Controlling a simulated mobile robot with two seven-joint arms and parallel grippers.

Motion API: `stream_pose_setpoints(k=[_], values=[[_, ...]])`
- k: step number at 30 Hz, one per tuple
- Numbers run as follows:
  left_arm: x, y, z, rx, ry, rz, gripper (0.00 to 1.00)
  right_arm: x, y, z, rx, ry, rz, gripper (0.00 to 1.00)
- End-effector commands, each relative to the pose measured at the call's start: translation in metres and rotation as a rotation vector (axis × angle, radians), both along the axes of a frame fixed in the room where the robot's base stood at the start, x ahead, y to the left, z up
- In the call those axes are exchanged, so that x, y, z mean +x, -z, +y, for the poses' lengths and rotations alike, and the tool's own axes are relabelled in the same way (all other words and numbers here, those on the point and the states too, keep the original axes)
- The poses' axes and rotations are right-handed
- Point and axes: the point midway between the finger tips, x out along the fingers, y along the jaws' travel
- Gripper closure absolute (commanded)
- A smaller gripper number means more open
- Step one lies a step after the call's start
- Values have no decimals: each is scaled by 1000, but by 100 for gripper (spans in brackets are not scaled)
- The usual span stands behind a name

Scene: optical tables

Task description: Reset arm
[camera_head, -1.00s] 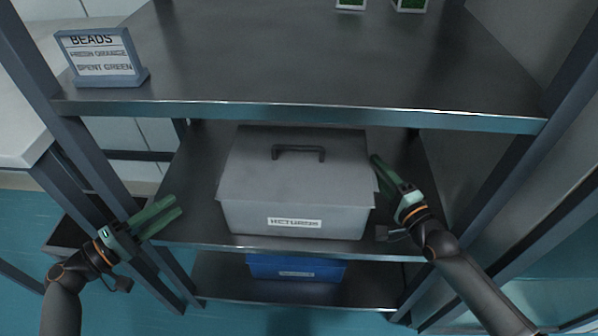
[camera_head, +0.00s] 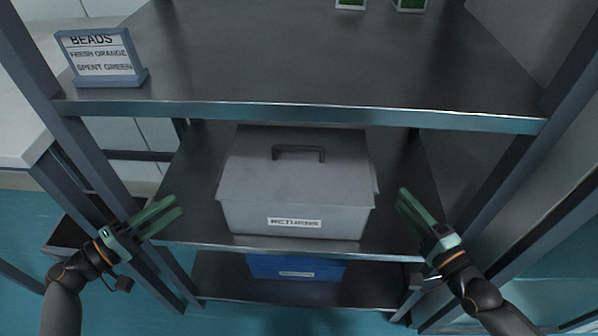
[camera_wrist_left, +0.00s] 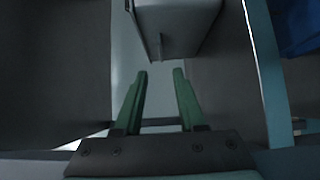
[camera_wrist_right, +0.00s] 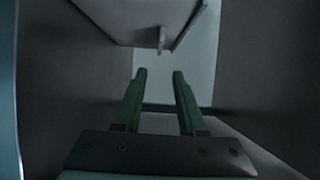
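My left gripper (camera_head: 168,208) is at the left front of the shelf rack, left of the grey box. Its green fingers stand apart with nothing between them, as the left wrist view (camera_wrist_left: 158,78) also shows. My right gripper (camera_head: 411,200) is to the right of the grey box, near the front of the middle shelf. Its fingers are apart and empty in the right wrist view (camera_wrist_right: 158,78). The grey lidded box (camera_head: 295,185), labelled RETURNS, sits on the middle shelf, its lid on and its dark handle on top. Neither gripper touches it.
The upper shelf (camera_head: 330,65) holds a BEADS sign (camera_head: 100,57) at left and two small green-filled containers (camera_head: 410,4) at the back. A blue bin (camera_head: 295,267) sits on the lower shelf. Grey rack posts (camera_head: 505,190) stand close to both arms.

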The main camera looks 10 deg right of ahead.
Motion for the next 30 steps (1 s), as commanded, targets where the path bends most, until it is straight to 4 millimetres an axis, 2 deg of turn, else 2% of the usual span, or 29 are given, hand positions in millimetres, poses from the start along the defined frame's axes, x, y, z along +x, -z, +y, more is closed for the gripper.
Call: stream_pose_setpoints(k=[9,14,17,24,30], values=[[0,0,0,1,0,1,60,0,0,0,-1,0,1,60],[-6,1,-7,69,-8,36,60,-5,-10,5,-65,-1,12,60],[-18,7,-15,188,-20,85,60,-13,-22,13,-176,-7,26,60],[-62,25,-28,559,-38,162,60,-41,-41,36,-530,-57,73,60],[-100,15,-31,836,-31,145,60,-66,-58,53,-800,-127,107,60]])
